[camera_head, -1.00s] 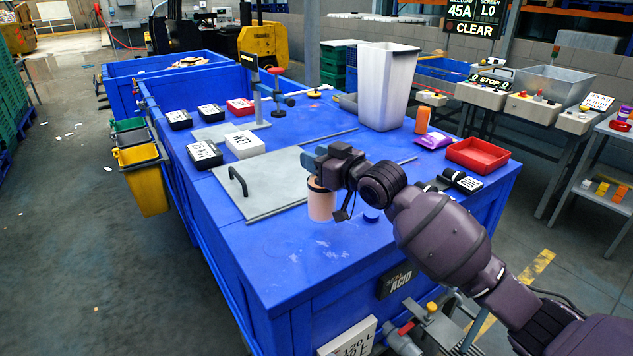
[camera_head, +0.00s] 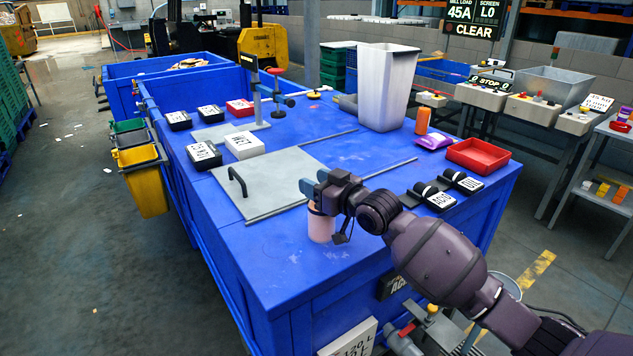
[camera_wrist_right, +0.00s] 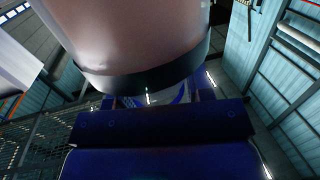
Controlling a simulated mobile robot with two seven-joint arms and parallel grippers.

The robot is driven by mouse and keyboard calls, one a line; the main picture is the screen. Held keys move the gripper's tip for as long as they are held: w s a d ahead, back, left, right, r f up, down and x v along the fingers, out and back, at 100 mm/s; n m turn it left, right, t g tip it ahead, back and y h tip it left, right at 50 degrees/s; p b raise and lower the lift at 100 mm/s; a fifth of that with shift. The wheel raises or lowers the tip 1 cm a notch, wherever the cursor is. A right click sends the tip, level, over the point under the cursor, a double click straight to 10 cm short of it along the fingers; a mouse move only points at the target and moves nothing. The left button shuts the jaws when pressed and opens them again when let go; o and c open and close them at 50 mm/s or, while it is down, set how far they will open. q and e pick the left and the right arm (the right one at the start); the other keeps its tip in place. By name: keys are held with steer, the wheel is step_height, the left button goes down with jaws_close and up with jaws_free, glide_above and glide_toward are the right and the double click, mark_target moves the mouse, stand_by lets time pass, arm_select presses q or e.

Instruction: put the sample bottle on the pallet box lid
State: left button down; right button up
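The sample bottle (camera_head: 321,229), a pale pink cylinder with a dark band at its top, is upright under my right gripper (camera_head: 318,192). My right gripper is shut on its upper end. The bottle's base is at or very close to the blue pallet box lid (camera_head: 285,265), near the lid's front part; I cannot tell whether it touches. In the right wrist view the bottle (camera_wrist_right: 140,40) fills the upper middle, with its dark band by the fingers. My left gripper is not in view.
A grey hatch plate (camera_head: 265,180) with a handle lies just behind the bottle. Black labelled blocks (camera_head: 433,198), a red tray (camera_head: 478,155), a purple packet (camera_head: 434,142), an orange bottle (camera_head: 422,121) and a tall white bin (camera_head: 387,90) stand right and back. The front left of the lid is clear.

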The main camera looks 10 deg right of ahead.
steer(key=shift+o, duration=1)
steer(key=shift+r, duration=0.2)
steer(key=v, duration=1.2)
steer(key=s+d+f+m+g+h, duration=0.1)
steer(key=s+d+f+m+h, duration=0.2)
steer(key=s+f, duration=1)
steer(key=s+d+f+m+g+h, duration=0.2)
steer(key=s+d+f+h, duration=0.3)
steer(key=s+f, duration=0.9)
step_height(320, 180, down, 4)
steer(key=shift+s+f+m+h, duration=0.15)
steer(key=shift+s+m+h, duration=0.2)
steer(key=shift+h, duration=0.65)
steer(key=shift+w, duration=0.1)
